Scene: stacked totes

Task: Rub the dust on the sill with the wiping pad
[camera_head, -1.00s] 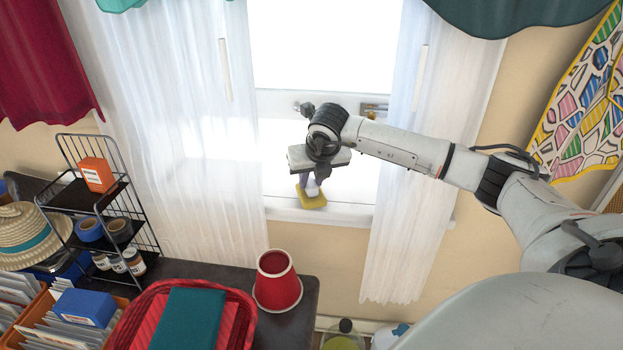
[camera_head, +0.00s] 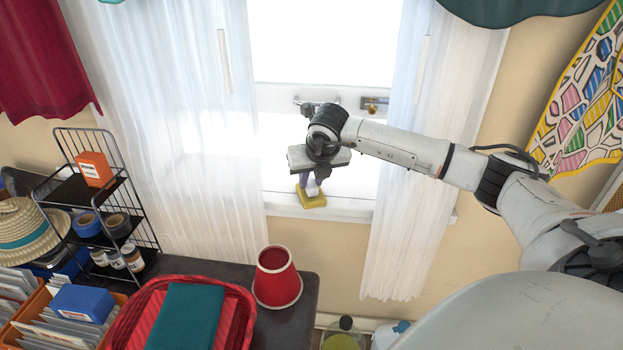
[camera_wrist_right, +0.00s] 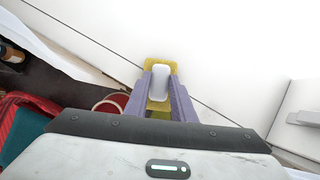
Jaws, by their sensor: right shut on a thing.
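The wiping pad (camera_head: 311,199) has a yellow base and a pale handle, and it is at the white window sill (camera_head: 345,211), near the sill's front edge. My right gripper (camera_head: 313,186) is shut on its handle from above. In the right wrist view the two fingers (camera_wrist_right: 160,98) close on both sides of the white handle, with the yellow pad (camera_wrist_right: 152,68) beyond. I cannot tell whether the pad touches the sill. No dust can be made out on the bright sill. My left gripper is not in view.
White curtains hang left (camera_head: 215,150) and right (camera_head: 405,200) of the sill. A window latch (camera_head: 374,105) is behind my arm. Below left, a dark table holds a red lampshade-like cup (camera_head: 276,277), a red basket (camera_head: 243,325) and a wire rack (camera_head: 100,200). The sill right of the pad looks clear.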

